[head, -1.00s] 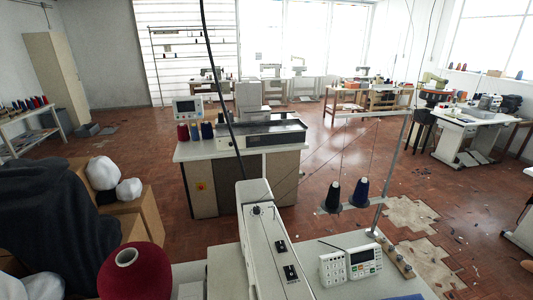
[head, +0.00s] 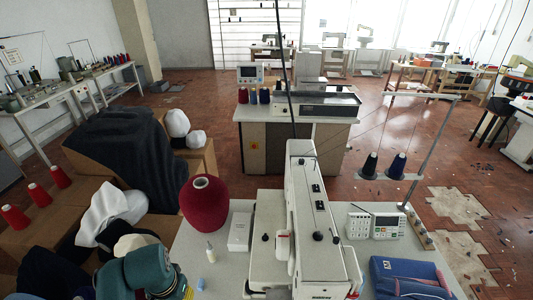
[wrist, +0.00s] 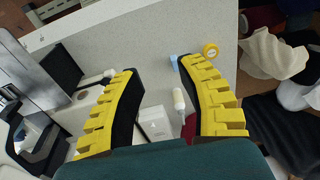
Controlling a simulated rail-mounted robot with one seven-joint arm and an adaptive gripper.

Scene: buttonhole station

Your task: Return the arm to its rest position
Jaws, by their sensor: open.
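My gripper (wrist: 158,72) is open and empty in the wrist view, its two yellow fingers with dark inner pads spread wide above the grey worktable (wrist: 110,32). A small white bottle (wrist: 178,102), a white box (wrist: 155,122) and a light-blue piece (wrist: 174,62) lie below, between or beside the fingers. In the head view, my teal arm shows at the lower left, by the table's left edge; the fingers cannot be made out there.
The sewing machine (head: 305,215) stands mid-table, with a burgundy thread cone (head: 204,210) to its left. A control box (head: 375,226) and a blue case (head: 405,275) are at right. Cardboard boxes (head: 195,160) with dark and white cloth crowd the left.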

